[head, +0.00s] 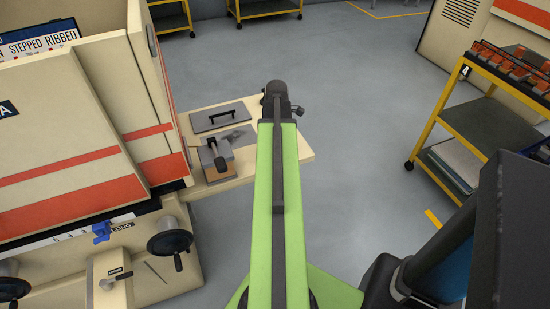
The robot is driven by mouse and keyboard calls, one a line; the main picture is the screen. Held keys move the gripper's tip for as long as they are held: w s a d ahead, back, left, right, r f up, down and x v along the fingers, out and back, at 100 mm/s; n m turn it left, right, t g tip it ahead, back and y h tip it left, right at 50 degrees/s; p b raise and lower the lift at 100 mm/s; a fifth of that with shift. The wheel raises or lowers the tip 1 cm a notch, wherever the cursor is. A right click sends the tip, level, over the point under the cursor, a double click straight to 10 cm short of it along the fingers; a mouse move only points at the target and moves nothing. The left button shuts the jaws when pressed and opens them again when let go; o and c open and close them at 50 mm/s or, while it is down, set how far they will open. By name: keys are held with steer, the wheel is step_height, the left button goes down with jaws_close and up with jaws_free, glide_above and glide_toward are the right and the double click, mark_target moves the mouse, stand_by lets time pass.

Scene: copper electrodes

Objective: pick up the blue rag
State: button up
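A small, bright blue item (101,232) sits at the front of the cream machine at the lower left, by the white scale strip and left of the "LONG" label. It looks like the blue rag, but it is too small to be sure that it is cloth. My green arm reaches forward up the middle of the view and ends at a dark joint, well to the right of the blue item. My gripper's fingers do not show; they are beyond or below that joint.
The cream machine (60,140) with red stripes fills the left, with black handwheels (170,242) at its front. A side table (240,176) holds a grey plate and a boxy block. A yellow-framed cart (440,105) stands right. Grey floor (350,110) between is clear.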

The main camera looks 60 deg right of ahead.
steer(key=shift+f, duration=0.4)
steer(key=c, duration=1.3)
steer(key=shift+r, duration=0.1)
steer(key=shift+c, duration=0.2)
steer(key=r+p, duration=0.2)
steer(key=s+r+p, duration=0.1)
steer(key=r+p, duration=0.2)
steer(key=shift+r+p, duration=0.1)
steer(key=shift+p, duration=0.2)
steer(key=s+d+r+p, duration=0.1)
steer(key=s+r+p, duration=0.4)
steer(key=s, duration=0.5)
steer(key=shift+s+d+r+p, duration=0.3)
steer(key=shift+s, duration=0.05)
